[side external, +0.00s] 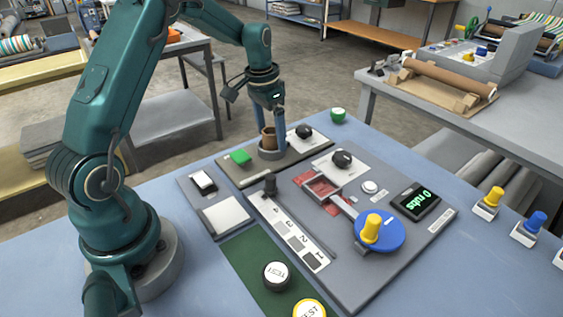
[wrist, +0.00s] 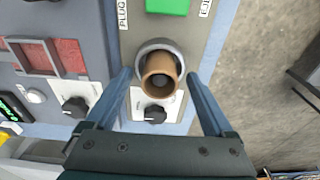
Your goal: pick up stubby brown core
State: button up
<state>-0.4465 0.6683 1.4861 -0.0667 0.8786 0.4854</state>
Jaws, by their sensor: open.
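The stubby brown core (side external: 268,138) is a short, hollow brown tube standing upright in a round grey holder (side external: 271,153) on a dark panel. In the wrist view the core (wrist: 159,75) shows its open end near the middle, with the grey ring of the holder (wrist: 148,46) behind it. My gripper (side external: 267,124) is above the panel at the core, pointing down. In the wrist view my gripper (wrist: 158,80) is open, with one blue finger on each side of the core and a visible gap on both sides.
A green block (side external: 241,157) and a black knob (side external: 304,131) flank the holder on the same panel. A green button (side external: 338,115) stands behind. In front are a slider panel (side external: 290,231), a blue disc with a yellow handle (side external: 371,229) and a display (side external: 416,201).

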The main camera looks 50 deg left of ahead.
grip_shut()
jog(key=shift+r, duration=0.1)
